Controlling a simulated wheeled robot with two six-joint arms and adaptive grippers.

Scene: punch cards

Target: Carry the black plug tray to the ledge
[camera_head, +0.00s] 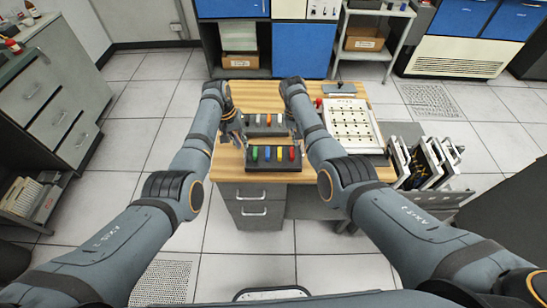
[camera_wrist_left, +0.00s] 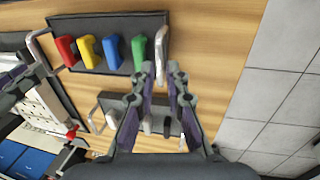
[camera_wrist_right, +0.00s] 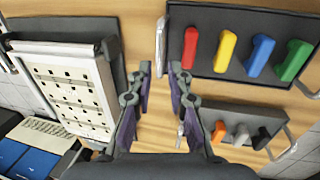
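The black plug tray (camera_head: 273,166) lies on the wooden desk, nearest me, with green, blue, yellow and red plugs. It has a pale handle at each end. My left gripper (camera_head: 240,139) is at its left end; in the left wrist view the open fingers (camera_wrist_left: 160,70) straddle the line of one handle (camera_wrist_left: 162,48). My right gripper (camera_head: 296,134) is at the right end; its open fingers (camera_wrist_right: 160,70) straddle the line of the other handle (camera_wrist_right: 161,46). Contact with the handles cannot be told. I cannot clearly identify the ledge.
A second, grey tray (camera_wrist_right: 213,114) with plugs lies just behind the black one. A white slotted panel (camera_head: 352,125) lies on the desk's right. A rack of upright cards (camera_head: 422,163) stands right of the desk. Grey drawers (camera_head: 50,92) stand far left.

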